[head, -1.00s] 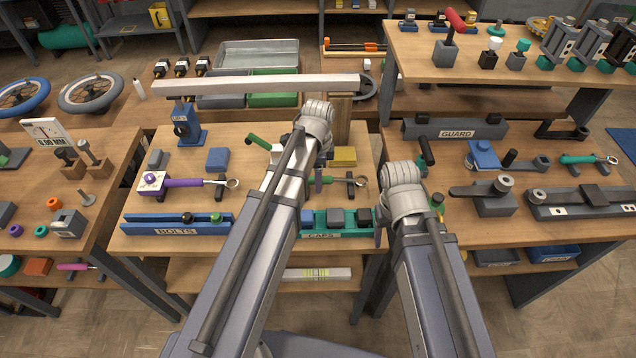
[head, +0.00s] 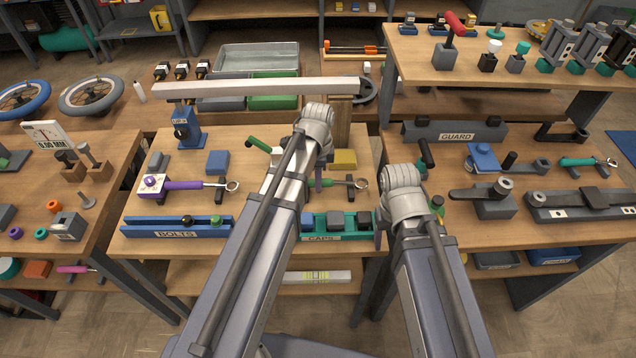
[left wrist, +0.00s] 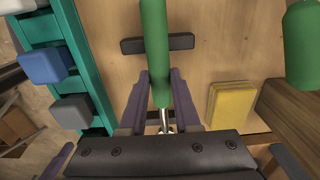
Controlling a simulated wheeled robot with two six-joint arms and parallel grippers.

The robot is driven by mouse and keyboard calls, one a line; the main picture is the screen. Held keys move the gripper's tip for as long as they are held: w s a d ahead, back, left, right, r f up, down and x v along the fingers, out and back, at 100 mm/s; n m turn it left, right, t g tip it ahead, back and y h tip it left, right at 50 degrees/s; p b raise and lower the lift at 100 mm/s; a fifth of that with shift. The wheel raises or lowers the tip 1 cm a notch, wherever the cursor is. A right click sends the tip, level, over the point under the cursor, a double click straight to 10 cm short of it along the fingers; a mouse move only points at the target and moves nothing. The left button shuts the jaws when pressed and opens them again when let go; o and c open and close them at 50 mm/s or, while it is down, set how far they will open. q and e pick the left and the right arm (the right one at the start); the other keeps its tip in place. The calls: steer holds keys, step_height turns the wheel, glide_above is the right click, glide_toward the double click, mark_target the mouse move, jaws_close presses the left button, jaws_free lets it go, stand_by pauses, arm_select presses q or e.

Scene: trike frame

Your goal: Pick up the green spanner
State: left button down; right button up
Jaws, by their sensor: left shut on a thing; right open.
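The green spanner (head: 327,183) lies on the middle bench, partly hidden behind my left arm in the head view; its metal ring end shows to the right. In the left wrist view its green handle (left wrist: 155,50) passes over a dark grey bar (left wrist: 185,41). My left gripper (left wrist: 161,88) has its purple fingers on either side of the handle near the metal shank and is shut on it. I cannot tell any gap below the spanner. My right gripper (head: 379,236) is mostly hidden by its own arm; a purple finger shows near the caps tray's right end.
The teal caps tray (head: 340,237) with several blocks is in front of the spanner. A yellow block (head: 344,158) and a wooden post (head: 341,125) stand behind it. Another green handle (head: 258,144) is to the left, with a purple-handled spanner (head: 185,184) beyond.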

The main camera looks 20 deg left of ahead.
steer(key=shift+r, duration=0.1)
stand_by(0.8)
arm_select(q)
step_height(320, 180, up, 10)
steer(key=p, duration=1)
arm_select(e)
step_height(320, 180, up, 10)
steer(key=shift+c, duration=0.3)
